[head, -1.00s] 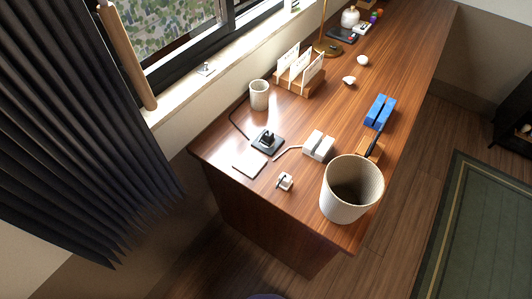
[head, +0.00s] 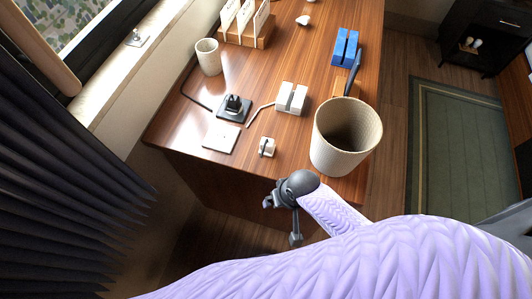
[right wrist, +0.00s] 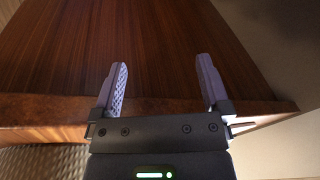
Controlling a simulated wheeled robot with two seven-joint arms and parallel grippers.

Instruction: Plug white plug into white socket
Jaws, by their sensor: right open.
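The small white plug (head: 267,147) sits on the wooden desk near its front edge. A flat white square plate (head: 221,137), which looks like the white socket, lies to its left with nothing on it; its holes are too small to make out. My right gripper (right wrist: 162,62) is open and empty, with its fingers pointing at the desk's wooden surface (right wrist: 155,45) near an edge. In the head view, my right wrist is below the plug, just off the desk's front edge. The plug does not show in the right wrist view. My left gripper is not in view.
A black plug (head: 234,102) stands on a black plate behind the white plate. A slotted white block (head: 292,97) with a white cord is behind the plug. A large bin (head: 346,140) stands close on the right. A cup (head: 208,57) and blue block (head: 346,48) are farther back.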

